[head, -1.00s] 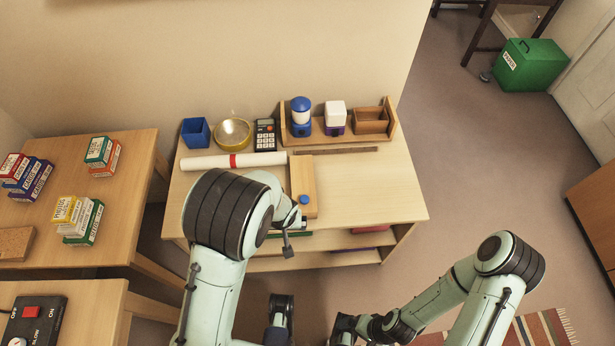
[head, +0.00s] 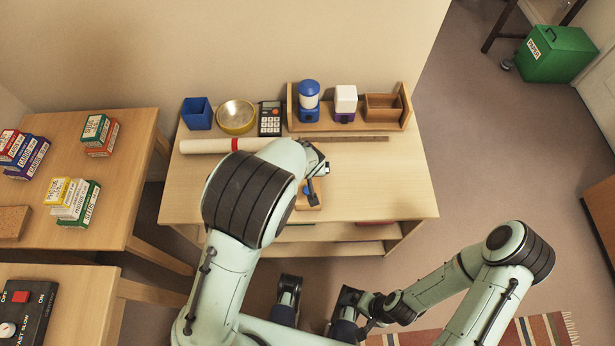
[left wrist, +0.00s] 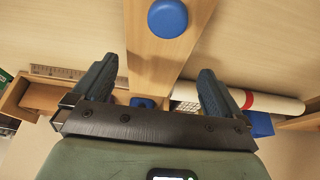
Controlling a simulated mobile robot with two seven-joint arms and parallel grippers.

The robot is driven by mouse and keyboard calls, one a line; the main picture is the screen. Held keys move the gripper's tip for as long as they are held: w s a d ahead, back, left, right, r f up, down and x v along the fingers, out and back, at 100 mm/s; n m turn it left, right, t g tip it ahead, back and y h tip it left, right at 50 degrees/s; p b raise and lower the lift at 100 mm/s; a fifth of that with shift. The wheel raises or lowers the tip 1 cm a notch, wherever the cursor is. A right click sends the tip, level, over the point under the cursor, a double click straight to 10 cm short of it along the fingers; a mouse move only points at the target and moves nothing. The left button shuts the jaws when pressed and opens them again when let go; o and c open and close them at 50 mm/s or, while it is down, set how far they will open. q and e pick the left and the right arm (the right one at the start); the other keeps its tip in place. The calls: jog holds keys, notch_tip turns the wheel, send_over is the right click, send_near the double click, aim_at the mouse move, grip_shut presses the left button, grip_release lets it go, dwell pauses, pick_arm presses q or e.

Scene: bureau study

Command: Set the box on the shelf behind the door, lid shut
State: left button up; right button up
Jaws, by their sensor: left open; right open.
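A long, narrow wooden box (left wrist: 150,60) with a blue knob (left wrist: 167,17) on top lies on the desk. In the head view the left arm hides most of it; its near end (head: 313,204) shows. My left gripper (head: 311,188) is over the box; in the left wrist view its open jaws (left wrist: 155,78) are on either side of it, holding nothing. My right gripper (head: 366,322) is low in front of the desk, small and partly hidden. Open shelves (head: 335,248) are under the desktop. I cannot make out a door on them.
A paper roll (head: 205,146), a ruler (head: 350,139), a blue cup (head: 197,113), a bowl (head: 236,115) and a calculator (head: 270,118) are on the desk. A wooden rack (head: 408,118) stands at the back. The desk's right part (head: 390,180) is clear.

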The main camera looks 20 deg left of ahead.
pick_arm(q)
jog(key=x, duration=0.3)
jog(key=b+x, duration=0.1)
jog(key=x, duration=0.1)
jog(key=shift+d+f, duration=0.2)
jog(key=shift+d, duration=0.05)
jog(key=shift+c, duration=0.3)
jog(key=c, duration=1)
jog(key=shift+r, duration=0.1)
jog(key=shift+c, duration=0.4)
jog(key=shift+r, duration=0.15)
